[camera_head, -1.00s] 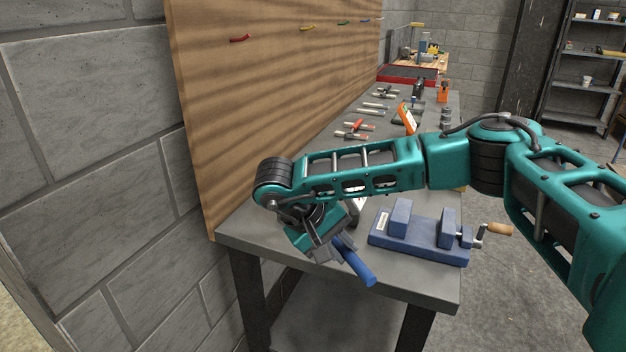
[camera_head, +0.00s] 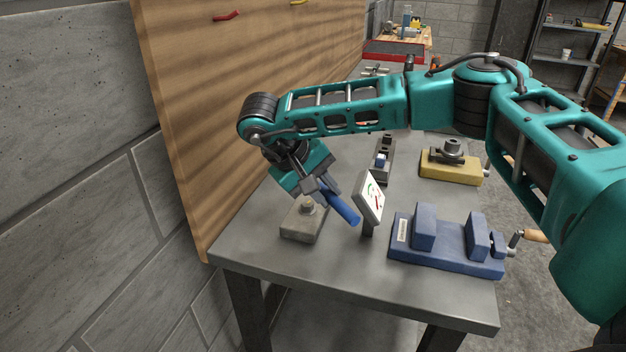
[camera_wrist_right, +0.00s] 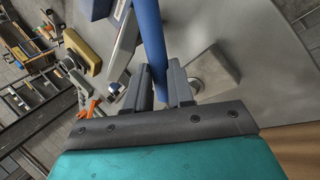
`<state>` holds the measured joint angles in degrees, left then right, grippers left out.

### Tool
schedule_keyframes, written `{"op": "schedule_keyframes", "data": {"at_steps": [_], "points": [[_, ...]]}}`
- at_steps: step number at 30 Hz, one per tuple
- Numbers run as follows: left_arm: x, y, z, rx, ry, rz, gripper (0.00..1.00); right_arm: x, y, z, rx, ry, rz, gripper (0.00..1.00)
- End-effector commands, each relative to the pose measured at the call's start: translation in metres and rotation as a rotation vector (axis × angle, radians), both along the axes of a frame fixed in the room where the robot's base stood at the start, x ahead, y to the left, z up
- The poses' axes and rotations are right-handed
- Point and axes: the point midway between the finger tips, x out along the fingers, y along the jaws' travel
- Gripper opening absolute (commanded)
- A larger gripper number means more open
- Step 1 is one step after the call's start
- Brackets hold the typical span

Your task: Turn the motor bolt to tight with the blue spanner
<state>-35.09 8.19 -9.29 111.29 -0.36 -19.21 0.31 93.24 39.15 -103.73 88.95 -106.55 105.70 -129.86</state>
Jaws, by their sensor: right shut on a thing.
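My right gripper (camera_head: 318,188) is shut on the blue spanner (camera_head: 343,207). The spanner's blue handle points down and to the right in the head view. In the right wrist view the handle (camera_wrist_right: 151,45) runs up from between the fingers (camera_wrist_right: 160,90); its other end is hidden. A grey block (camera_head: 300,228) with a round bolt-like piece (camera_head: 307,204) on top sits on the bench just below the gripper. The block also shows right of the fingers in the wrist view (camera_wrist_right: 218,72). No label marks it as the motor bolt. My left gripper is out of view.
A white dial plate (camera_head: 370,197) stands right of the grey block, close to the spanner handle. A blue vise (camera_head: 445,258) sits farther right. A yellow block (camera_head: 450,168) with a grey fitting is behind it. A wooden panel (camera_head: 230,120) borders the bench (camera_head: 350,285) on the left.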

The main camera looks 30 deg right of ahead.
Motion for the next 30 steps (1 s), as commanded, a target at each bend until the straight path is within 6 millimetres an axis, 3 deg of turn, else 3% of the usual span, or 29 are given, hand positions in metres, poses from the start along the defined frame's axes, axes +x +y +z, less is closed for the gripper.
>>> {"op": "schedule_keyframes", "data": {"at_steps": [17,30], "points": [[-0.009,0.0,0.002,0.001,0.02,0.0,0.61,-0.003,0.001,0.003,-0.008,0.002,0.001,0.0],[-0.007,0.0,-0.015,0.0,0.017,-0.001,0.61,-0.003,0.001,-0.037,-0.009,0.002,-0.001,0.0]]}}
